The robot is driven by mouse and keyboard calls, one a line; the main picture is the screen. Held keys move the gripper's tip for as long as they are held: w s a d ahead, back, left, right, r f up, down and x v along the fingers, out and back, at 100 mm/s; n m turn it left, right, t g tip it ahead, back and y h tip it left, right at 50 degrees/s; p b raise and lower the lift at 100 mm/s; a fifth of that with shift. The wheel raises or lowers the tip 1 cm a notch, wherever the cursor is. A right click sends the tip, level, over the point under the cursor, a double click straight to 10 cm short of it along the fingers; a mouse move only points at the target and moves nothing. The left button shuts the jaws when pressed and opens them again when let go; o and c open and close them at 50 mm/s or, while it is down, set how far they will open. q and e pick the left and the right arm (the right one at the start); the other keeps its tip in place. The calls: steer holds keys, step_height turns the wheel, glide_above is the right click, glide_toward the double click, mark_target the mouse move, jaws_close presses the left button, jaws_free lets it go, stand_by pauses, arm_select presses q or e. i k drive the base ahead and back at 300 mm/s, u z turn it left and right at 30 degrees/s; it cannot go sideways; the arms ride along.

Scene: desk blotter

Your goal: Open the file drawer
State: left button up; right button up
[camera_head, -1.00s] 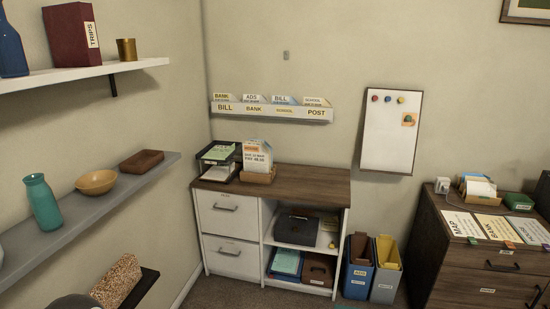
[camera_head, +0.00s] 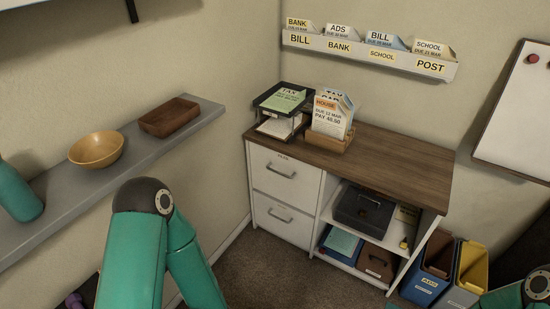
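A white cabinet with a brown wood top (camera_head: 385,158) stands against the wall. It has two closed white drawers on its left side, an upper drawer (camera_head: 284,182) and a lower drawer (camera_head: 287,226), each with a dark bar handle. A small label sits at the top edge of the upper drawer; I cannot tell for sure what it reads. My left arm comes up at the lower left, and its gripper is out of view. Part of my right arm shows at the lower right corner, and its gripper is out of view.
Open shelves right of the drawers hold a dark box (camera_head: 362,210). A grey wall shelf (camera_head: 116,165) with a bowl (camera_head: 96,149) is at left. Dark carpet (camera_head: 263,268) before the drawers is clear.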

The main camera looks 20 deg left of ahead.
mark_target(294, 182)
steer(key=u, duration=0.05)
steer(key=i, duration=1.2)
steer(key=u, duration=0.1)
